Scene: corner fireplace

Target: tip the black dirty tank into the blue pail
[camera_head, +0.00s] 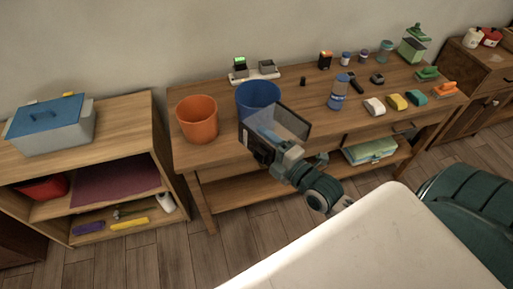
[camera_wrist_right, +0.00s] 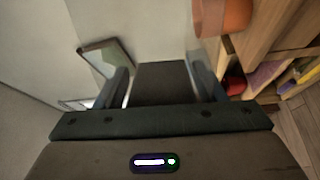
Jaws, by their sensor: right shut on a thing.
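The blue pail (camera_head: 256,93) stands on the wooden bench, behind the tank in the head view. My right gripper (camera_head: 284,157) is shut on the black dirty tank (camera_head: 290,121), a box with dark edges and see-through grey walls. The tank is tilted and overlaps the pail's front and right side in the picture. I cannot tell whether it touches the rim. The pail's inside is mostly hidden. In the right wrist view a dark part of the tank (camera_wrist_right: 160,82) sits between the fingers. My left gripper is not in view.
An orange pail (camera_head: 198,119) stands left of the blue pail. A white charger strip (camera_head: 255,76) lies behind it. A low shelf (camera_head: 124,118) with a blue-lidded box (camera_head: 52,130) is at left.

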